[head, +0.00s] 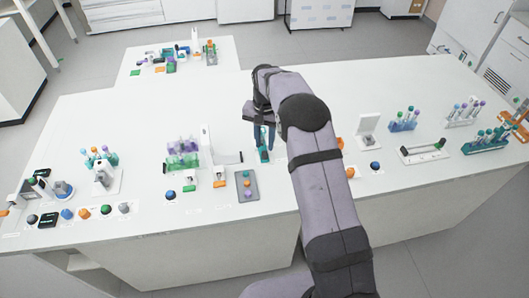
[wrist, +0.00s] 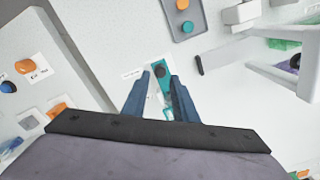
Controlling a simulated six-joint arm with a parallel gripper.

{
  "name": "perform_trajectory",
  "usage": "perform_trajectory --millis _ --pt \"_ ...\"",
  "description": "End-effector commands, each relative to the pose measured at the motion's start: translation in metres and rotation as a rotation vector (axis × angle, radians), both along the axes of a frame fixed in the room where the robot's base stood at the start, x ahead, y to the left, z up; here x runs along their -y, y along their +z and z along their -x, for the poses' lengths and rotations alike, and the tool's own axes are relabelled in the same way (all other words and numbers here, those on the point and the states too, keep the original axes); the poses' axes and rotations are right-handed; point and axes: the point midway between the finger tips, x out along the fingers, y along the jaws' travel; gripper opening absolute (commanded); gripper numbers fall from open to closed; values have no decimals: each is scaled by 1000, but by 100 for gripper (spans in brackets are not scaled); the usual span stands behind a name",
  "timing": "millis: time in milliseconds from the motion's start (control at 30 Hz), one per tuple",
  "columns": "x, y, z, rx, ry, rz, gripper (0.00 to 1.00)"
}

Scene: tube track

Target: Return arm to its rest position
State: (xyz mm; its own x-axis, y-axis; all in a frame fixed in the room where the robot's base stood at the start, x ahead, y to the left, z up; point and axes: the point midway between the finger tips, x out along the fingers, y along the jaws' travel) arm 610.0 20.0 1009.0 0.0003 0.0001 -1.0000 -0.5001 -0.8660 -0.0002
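My gripper (head: 262,140) is over the middle of the white table (head: 330,95), pointing down. In the wrist view its two blue fingers (wrist: 160,78) stand apart with a gap between the tips. A small teal-green object (wrist: 162,90) with a dark part shows in that gap, below the fingers, and seems to lie on the table. It also shows in the head view (head: 264,155), just under the fingertips. I see no grip on it, and its lower part is partly hidden by the fingers.
A grey plate with round buttons (head: 246,185) and a white stand (head: 206,145) are to the left. A purple-and-green tube rack (head: 183,155) is further left. More tube racks (head: 403,122) and a white stand (head: 367,131) are to the right. The table's back middle is clear.

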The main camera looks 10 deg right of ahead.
Motion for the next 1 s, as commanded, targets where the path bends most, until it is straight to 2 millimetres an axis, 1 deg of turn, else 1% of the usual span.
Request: perform_trajectory --millis 33,100,567,667,767,867,967,1000 --pt "0 6 0 0 0 0 26" --pt "0 8 0 0 0 0 26" --pt "0 8 0 0 0 0 26" --pt "0 10 3 0 7 0 26" --pt "2 17 11 1 25 0 26" --pt "3 26 25 1 58 1 26" --pt "6 38 48 2 105 0 26" --pt "7 43 59 1 126 1 26"
